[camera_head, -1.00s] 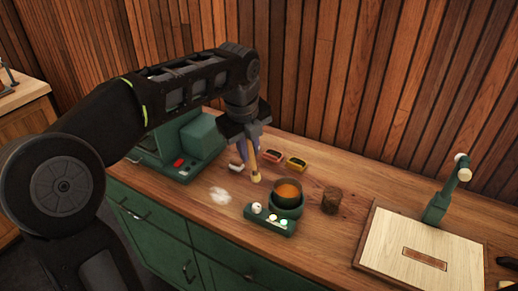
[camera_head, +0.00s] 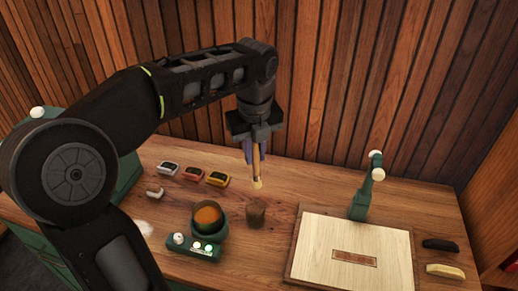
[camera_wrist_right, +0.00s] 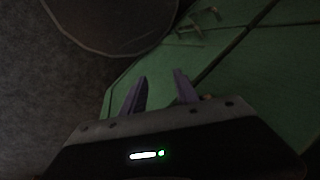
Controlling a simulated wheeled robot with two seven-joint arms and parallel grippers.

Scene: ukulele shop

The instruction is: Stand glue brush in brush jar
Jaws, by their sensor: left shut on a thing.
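My left gripper (camera_head: 253,152) is shut on the glue brush (camera_head: 257,168), which hangs upright with its pale bristle end down. The brush jar (camera_head: 256,212), a small brown cylinder, stands on the bench. In the head view the bristle end shows just above the jar's rim, apart from it. I cannot tell whether it is exactly over the opening. My right gripper (camera_wrist_right: 160,92) shows only in its dark wrist view, with its two purple fingers apart and nothing between them.
A green glue pot (camera_head: 209,222) with orange contents stands left of the jar on a heater with lit buttons. A pale wooden board (camera_head: 350,240) and green clamp (camera_head: 364,195) stand to the right. Green cabinet fronts (camera_wrist_right: 220,60) face my right gripper.

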